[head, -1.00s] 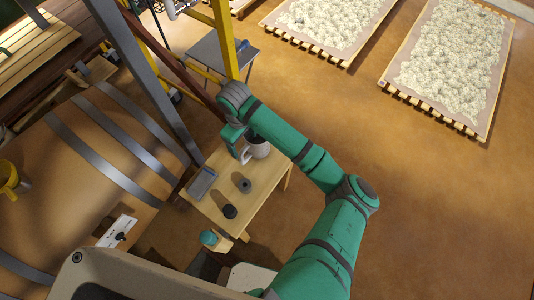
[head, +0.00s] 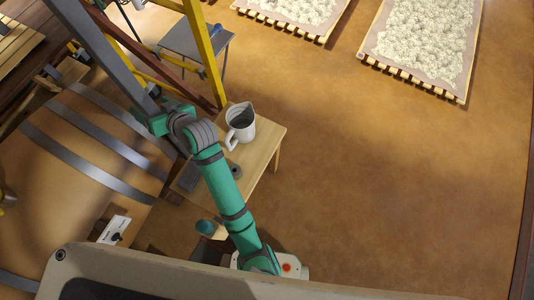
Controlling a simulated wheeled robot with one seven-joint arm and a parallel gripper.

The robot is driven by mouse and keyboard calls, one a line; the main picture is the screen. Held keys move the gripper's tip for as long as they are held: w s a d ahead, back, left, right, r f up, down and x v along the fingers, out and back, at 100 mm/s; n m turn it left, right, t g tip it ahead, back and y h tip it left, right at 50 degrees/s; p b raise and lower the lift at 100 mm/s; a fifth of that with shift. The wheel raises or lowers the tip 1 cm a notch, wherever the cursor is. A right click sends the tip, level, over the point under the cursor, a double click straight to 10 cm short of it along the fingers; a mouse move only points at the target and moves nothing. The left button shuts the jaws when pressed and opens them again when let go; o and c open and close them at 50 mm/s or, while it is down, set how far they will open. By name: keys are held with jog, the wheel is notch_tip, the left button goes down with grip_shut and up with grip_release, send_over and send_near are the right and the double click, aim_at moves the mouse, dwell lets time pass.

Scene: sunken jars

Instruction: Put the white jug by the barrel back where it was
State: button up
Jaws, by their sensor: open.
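The white jug (head: 243,133) stands upright on the small wooden table (head: 262,147), near its far end. Its handle faces the lower left and its open top faces me. The big barrel (head: 75,150) with grey metal hoops lies left of the table. My gripper (head: 146,120) is left of the jug, over the barrel's right side, apart from the jug. It is open and I see nothing in it. My wrist and forearm cover the near left part of the table.
A grey tray (head: 184,178) and a small dark round item (head: 235,171) are on the table, partly hidden by my arm. A yellow ladder-like frame (head: 205,55) and a grey side table (head: 195,42) stand behind. Open floor lies to the right.

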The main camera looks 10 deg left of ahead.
jog(key=s+d+f+m+t+h, duration=0.2)
jog(key=s+d+m+t+h, duration=0.1)
jog(key=d, duration=0.4)
jog(key=s+d+f+m+t+h, duration=0.2)
jog(key=s+d+f+m, duration=0.1)
jog(key=d, duration=0.5)
jog(key=s+d+f+m+t+h, duration=0.2)
jog(key=s+d+m+t+h, duration=0.15)
jog(key=d, duration=0.35)
jog(key=s+d+r+n+h, duration=0.1)
jog(key=s+d+r, duration=0.1)
jog(key=s+d, duration=0.6)
jog(key=s+d+r+n+h, duration=0.1)
jog(key=s+d+r+h, duration=0.1)
jog(key=s+d, duration=0.6)
jog(key=d, duration=0.3)
jog(key=shift+s, duration=0.3)
jog(key=shift+d+r+n+t+h, duration=0.1)
jog(key=shift+n+t+h, duration=0.15)
